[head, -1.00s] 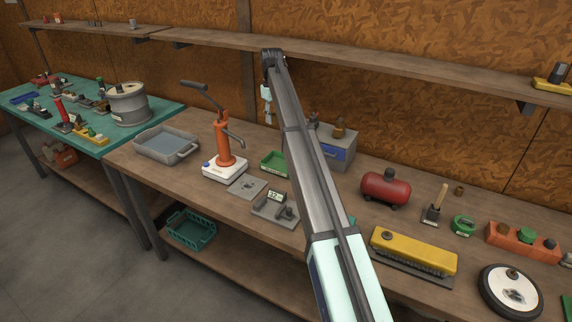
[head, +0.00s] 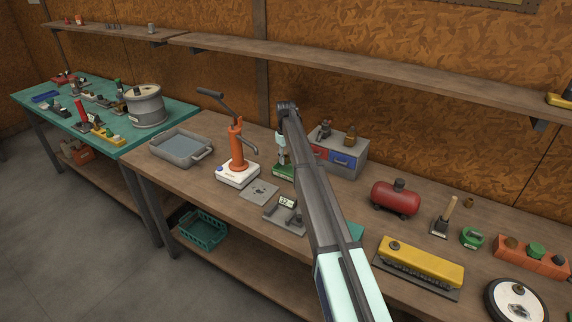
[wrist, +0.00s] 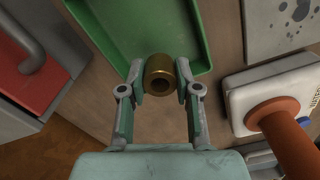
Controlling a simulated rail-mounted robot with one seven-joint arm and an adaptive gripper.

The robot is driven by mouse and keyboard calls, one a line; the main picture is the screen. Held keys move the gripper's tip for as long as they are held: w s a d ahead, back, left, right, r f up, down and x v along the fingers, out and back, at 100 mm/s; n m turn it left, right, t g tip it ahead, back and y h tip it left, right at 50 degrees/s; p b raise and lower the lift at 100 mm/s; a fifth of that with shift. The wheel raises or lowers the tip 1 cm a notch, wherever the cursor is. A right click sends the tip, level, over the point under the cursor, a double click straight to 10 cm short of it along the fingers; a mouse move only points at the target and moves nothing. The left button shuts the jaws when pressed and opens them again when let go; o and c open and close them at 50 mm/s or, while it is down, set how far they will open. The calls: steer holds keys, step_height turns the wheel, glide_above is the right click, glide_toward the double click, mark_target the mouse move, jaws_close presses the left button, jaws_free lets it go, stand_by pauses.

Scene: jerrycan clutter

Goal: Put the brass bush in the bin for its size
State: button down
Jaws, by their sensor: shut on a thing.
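The brass bush (wrist: 160,76) is a short hollow cylinder held between the two fingertips of my gripper (wrist: 160,82) in the wrist view. Its open end faces the camera. The green bin (wrist: 107,22) lies beyond the bush, which overlaps the bin's near edge in the picture; I cannot tell the gap between them. In the head view my gripper (head: 282,158) hangs just over the green bin (head: 284,172), partly hidden by my arm. The bush cannot be made out there. A gauge (head: 286,213) with a small display reading about 32 stands nearer.
A grey cabinet (head: 350,141) with red and blue drawers (head: 343,160) stands right of the bin. The orange hand pump (head: 237,148) on its white base (head: 238,176) is close on the left. A grey plate (head: 259,191) and a red tank (head: 396,197) are also near.

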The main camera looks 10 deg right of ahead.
mark_target(286, 170)
steer(key=shift+f+p, duration=0.4)
steer(key=shift+f, duration=1.5)
steer(key=shift+f, duration=0.15)
steer(key=c, duration=0.8)
jaws_free()
step_height(286, 170, up, 12)
steer(key=b, duration=0.2)
steer(key=shift+b, duration=0.35)
